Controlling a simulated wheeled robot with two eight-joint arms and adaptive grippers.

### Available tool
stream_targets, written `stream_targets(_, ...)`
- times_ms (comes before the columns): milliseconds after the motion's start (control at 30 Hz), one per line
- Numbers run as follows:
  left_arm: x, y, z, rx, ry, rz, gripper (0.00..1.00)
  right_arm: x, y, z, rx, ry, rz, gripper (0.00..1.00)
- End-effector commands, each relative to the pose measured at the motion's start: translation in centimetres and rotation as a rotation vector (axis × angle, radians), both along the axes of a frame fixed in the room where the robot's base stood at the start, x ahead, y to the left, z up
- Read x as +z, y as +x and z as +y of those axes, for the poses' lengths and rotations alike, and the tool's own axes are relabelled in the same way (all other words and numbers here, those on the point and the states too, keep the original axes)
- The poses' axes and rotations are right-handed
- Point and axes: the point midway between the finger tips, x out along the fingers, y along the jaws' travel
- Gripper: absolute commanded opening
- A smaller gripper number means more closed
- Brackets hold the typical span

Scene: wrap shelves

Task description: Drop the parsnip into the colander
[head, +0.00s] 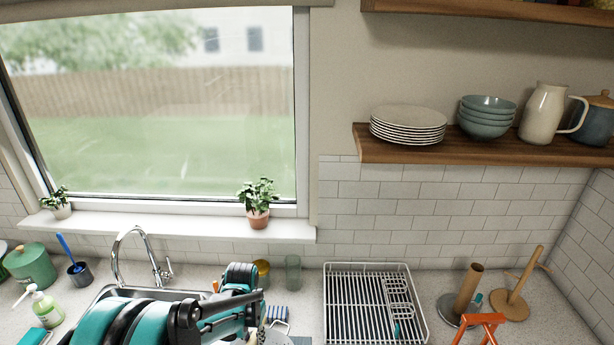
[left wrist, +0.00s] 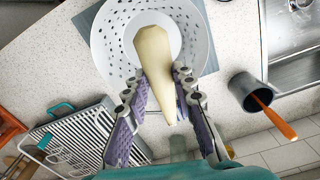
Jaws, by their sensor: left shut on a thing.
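In the left wrist view a pale cream parsnip (left wrist: 156,65) lies lengthwise between the purple pads of my left gripper (left wrist: 161,74), which is shut on it. Its thick end points away from the wrist and shows over the inside of the white colander (left wrist: 112,48). In the head view my left arm covers most of the colander, and the parsnip is hidden. My right gripper is not in view.
A white dish rack (head: 375,305) stands right of my left arm; beyond it are a paper-towel holder (head: 513,297) and an orange object (head: 482,325). A dark cup with an orange-handled tool (left wrist: 246,91) stands near the colander. The sink (left wrist: 292,42) is beside them.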

Motion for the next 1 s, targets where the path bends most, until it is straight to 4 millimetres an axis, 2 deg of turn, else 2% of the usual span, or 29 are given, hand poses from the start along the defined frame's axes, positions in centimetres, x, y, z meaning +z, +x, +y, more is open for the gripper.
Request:
stream_targets(33,-1.0,0.0,0.0,0.0,0.0,0.0,0.0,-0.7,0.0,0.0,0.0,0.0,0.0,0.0)
stream_targets(167,-2.1,0.0,0.0,0.0,0.0,0.0,0.0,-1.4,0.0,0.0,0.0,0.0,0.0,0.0)
stream_targets(467,-2.3,0.0,0.0,0.0,0.0,0.0,0.0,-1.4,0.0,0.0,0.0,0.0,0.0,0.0)
stream_targets(500,-2.3,0.0,0.0,0.0,0.0,0.0,0.3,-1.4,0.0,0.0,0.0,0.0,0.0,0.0)
stream_targets(567,-2.3,0.0,0.0,0.0,0.0,0.0,0.46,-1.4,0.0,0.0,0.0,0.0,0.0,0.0)
stream_targets(600,-2.3,0.0,0.0,0.0,0.0,0.0,0.49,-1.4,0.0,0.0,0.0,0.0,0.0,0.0)
stream_targets(867,-2.2,0.0,0.0,0.0,0.0,0.0,0.49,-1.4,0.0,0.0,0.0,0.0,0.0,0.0)
stream_targets(1000,-1.3,0.0,0.0,0.0,0.0,0.0,0.49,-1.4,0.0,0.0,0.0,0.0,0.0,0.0)
